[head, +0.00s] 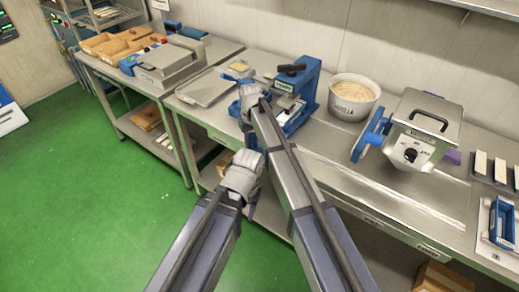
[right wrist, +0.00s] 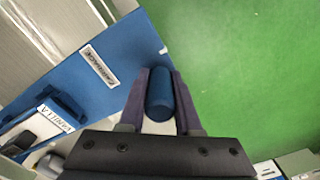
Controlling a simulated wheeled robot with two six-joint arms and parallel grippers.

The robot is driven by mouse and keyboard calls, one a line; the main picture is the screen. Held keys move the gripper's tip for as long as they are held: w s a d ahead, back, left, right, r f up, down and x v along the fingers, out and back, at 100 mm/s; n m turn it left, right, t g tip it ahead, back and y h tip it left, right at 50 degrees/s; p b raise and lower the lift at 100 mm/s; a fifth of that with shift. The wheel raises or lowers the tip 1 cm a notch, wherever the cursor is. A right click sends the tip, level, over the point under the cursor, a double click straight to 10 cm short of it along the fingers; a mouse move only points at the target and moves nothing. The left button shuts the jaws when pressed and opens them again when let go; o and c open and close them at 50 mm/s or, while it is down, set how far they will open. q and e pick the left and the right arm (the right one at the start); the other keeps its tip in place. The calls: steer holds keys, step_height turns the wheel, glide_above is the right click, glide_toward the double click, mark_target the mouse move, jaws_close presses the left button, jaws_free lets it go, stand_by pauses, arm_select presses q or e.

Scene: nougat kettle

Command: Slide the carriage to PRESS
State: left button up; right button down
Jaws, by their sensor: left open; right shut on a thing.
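My right gripper (head: 250,105) is at the front of the blue press machine (head: 308,78) on the long steel bench. In the right wrist view its dark fingers (right wrist: 159,80) are shut on a blue cylindrical handle (right wrist: 160,98). Beside the handle is a blue carriage plate (right wrist: 125,62) with a white label. In the head view, part of the blue carriage (head: 293,122) shows beside my right arm; much of it is hidden. My left gripper (head: 245,165) is open, lower down in front of the bench edge; its fingers are mostly hidden.
A white tub marked VANILLA (head: 353,97) and a steel box machine with a dial (head: 422,135) stand right of the press. A metal tray (head: 205,90) lies to its left. Dark strips with pale bars (head: 482,165) lie far right. Green floor (head: 90,190) is open at left.

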steer(key=shift+w+a, duration=0.4)
steer(key=shift+a, duration=0.2)
steer(key=c, duration=0.6)
jaws_free()
step_height(320, 180, up, 8)
steer(key=p, duration=0.7)
steer(key=shift+p, duration=0.4)
steer(key=shift+f, duration=0.15)
